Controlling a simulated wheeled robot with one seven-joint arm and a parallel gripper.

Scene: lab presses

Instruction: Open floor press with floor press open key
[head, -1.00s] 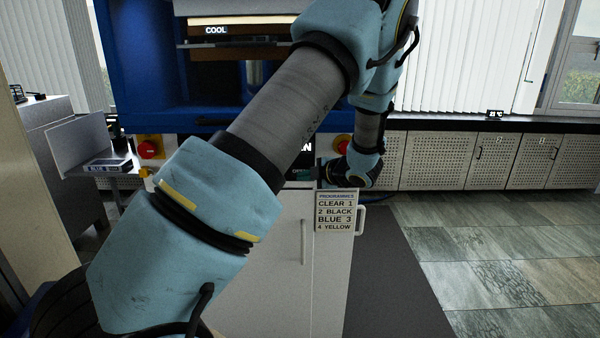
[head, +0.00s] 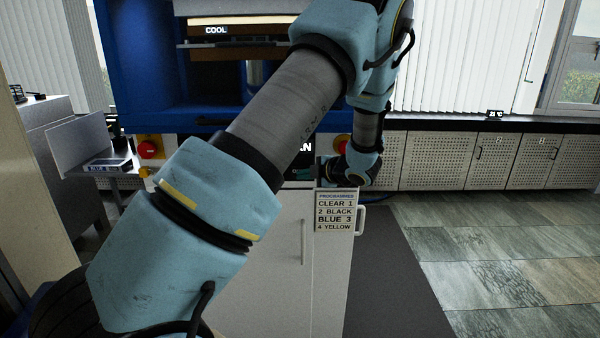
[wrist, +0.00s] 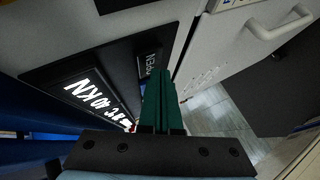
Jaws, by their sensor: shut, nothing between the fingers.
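The floor press (head: 150,75) is a tall blue frame with a white cabinet below. In the wrist view its dark control panel (wrist: 55,75) carries a lit display (wrist: 95,95). The open key (wrist: 149,62) is a dark block marked OPEN on that panel. My gripper (wrist: 161,72) has two green fingers, shut together and empty. Their tips appear right beside the key's lower right side; I cannot tell whether they touch it. In the head view my arm hides much of the panel, and the fingertips are not clear.
A programmes sign (head: 336,212) hangs at the cabinet's right edge. Red knobs, including the left one (head: 148,149), flank the panel. A side shelf with a blue-labelled box (head: 107,165) stands at left. Low perforated cabinets (head: 440,160) line the back right, with open tiled floor before them.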

